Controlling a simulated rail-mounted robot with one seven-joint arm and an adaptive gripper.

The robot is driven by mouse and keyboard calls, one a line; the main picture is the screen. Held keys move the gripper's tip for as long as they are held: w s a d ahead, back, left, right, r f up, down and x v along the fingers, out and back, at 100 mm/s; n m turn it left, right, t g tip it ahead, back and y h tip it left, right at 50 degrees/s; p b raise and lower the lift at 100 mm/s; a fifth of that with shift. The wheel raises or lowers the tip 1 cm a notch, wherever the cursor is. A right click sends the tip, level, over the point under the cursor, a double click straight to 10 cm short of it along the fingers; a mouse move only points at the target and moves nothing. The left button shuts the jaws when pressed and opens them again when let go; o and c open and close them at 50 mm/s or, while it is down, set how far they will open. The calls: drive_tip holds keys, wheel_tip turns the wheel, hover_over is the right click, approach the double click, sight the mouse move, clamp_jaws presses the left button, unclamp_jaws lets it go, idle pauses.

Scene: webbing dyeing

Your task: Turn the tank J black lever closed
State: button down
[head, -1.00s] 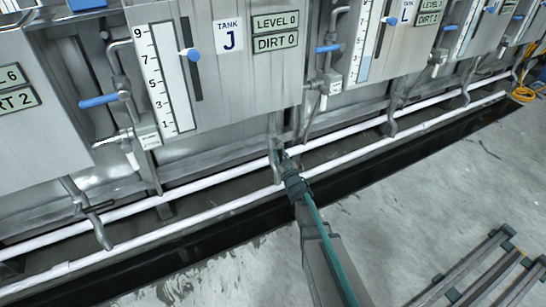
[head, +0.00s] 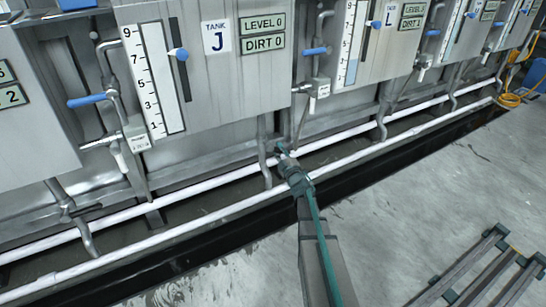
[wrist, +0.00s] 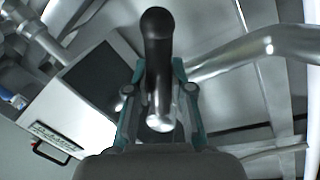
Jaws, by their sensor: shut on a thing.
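The tank J panel (head: 160,85) stands at upper centre in the head view, with its label (head: 215,37) reading "TANK J". My gripper (head: 283,152) is below the panel's lower right edge, beside a grey drain pipe (head: 265,150). In the wrist view the black lever (wrist: 157,35) stands upright in the picture, between the two teal fingers of my gripper (wrist: 158,75). The fingers are shut on it. A shiny metal end shows below the black grip. In the head view the lever is hidden at my gripper, and its exact angle cannot be told.
Two white pipes (head: 195,215) run along the tanks above a dark trough (head: 240,240). Blue-handled valves (head: 92,100) stick out between panels. A slatted rack (head: 475,272) lies at lower right. The grey floor (head: 410,200) between is mostly clear.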

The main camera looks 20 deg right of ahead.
drive_tip(key=n, duration=0.1)
drive_tip(key=r+n+y, duration=0.1)
drive_tip(key=n, duration=0.1)
drive_tip(key=shift+d+b, duration=0.35)
drive_tip(key=shift+b, duration=0.05)
drive_tip(key=shift+d+r+n+y+b, duration=0.1)
drive_tip(key=shift+r+n+y+b, duration=0.3)
drive_tip(key=shift+n, duration=0.9)
drive_tip(key=shift+d+r+n+y+b, duration=0.1)
drive_tip(key=shift+r+n+y, duration=0.35)
drive_tip(key=shift+n, duration=0.85)
drive_tip(key=shift+a+r, duration=0.1)
drive_tip(key=shift+r, duration=0.1)
drive_tip(key=c, duration=1)
unclamp_jaws()
drive_tip(key=s, duration=0.4)
drive_tip(key=s+f, duration=0.1)
drive_tip(key=s, duration=0.2)
drive_tip(key=s+d+f, duration=0.1)
drive_tip(key=s, duration=0.3)
drive_tip(key=shift+s+f, duration=0.15)
drive_tip(key=shift+s, duration=0.2)
